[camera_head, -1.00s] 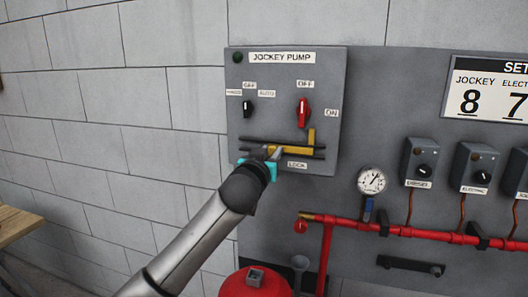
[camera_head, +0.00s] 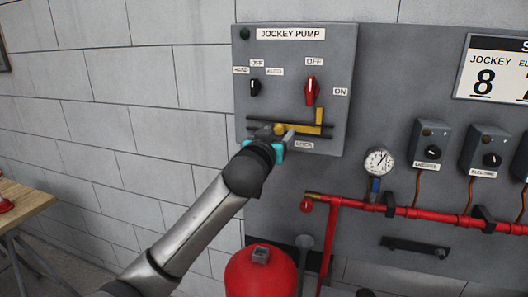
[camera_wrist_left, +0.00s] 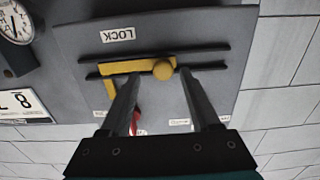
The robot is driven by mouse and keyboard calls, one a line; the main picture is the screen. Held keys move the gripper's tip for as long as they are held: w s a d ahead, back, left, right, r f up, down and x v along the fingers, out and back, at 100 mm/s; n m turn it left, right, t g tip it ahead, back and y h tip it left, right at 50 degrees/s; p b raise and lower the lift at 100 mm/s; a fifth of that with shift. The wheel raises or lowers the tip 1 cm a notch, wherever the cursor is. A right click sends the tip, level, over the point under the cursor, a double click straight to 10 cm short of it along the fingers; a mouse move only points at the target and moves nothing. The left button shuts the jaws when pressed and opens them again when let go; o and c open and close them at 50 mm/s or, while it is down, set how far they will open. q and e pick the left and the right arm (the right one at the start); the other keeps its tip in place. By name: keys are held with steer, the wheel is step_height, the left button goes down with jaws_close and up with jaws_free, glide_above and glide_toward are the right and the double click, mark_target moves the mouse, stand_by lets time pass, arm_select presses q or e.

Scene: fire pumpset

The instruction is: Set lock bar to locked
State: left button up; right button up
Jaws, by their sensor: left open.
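The lock bar (camera_head: 303,129) is a yellow bar lying between two dark rails on the grey jockey pump panel (camera_head: 243,80). It has an upright yellow tab at its right end and a round yellow knob (camera_wrist_left: 163,69) at its other end. The red switch handle (camera_head: 311,90) stands vertical above the tab, pointing at OFF. My left gripper (camera_wrist_left: 160,76) is open at the bar. In the upside-down wrist view its two fingertips lie on either side of the knob, with gaps visible; contact cannot be told. My right gripper is not in view.
A small black switch (camera_head: 255,87) sits left of the red handle. A pressure gauge (camera_head: 379,162) and red pipe (camera_head: 420,214) are to the lower right. A red tank (camera_head: 260,275) stands below the panel. A wooden table (camera_head: 22,205) is at far left.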

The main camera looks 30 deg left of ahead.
arm_select(q)
steer(key=b+v, duration=0.1)
steer(key=v, duration=1.2)
steer(key=shift+s+d+b, duration=0.15)
steer(key=shift+s+b, duration=0.05)
steer(key=shift+b, duration=0.1)
